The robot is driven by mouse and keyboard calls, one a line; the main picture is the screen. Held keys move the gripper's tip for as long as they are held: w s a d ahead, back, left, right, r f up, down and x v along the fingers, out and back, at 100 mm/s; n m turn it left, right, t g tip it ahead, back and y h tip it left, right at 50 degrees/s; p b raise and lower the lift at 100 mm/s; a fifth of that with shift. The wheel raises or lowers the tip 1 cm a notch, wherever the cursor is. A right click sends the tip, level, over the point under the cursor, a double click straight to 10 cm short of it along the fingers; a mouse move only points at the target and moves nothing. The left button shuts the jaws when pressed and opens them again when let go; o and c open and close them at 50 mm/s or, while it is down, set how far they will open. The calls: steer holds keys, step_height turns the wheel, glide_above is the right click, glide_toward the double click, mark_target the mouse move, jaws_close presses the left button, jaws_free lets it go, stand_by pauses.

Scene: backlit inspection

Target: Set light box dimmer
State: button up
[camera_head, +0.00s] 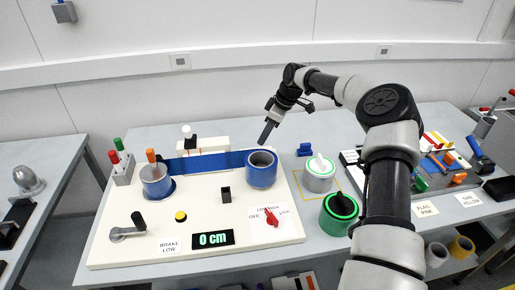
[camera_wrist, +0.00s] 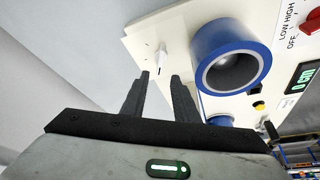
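A red knob (camera_head: 271,216) sits at the front right of a white panel (camera_head: 227,246), with OFF, LOW and HIGH lettering around it. It also shows at the top right of the wrist view (camera_wrist: 312,22), partly cut off. I see no part marked as a light box; which setting the knob points to is too small to tell. My gripper (camera_head: 267,133) is above and behind the panel, away from the knob, pointing down. In the wrist view my gripper (camera_wrist: 162,82) has its two fingers apart with nothing held. A small white piece (camera_wrist: 162,50) shows beyond the fingertips.
A blue roll (camera_head: 262,172) stands on the panel below my gripper. A second roll (camera_head: 156,182), a black crank (camera_head: 137,220), a yellow button (camera_head: 181,216) and a "0 cm" display (camera_head: 213,239) share the panel.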

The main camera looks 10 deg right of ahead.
steer(key=x, duration=0.7)
steer(key=shift+a+f, duration=0.1)
steer(key=shift+f, duration=0.25)
jaws_close()
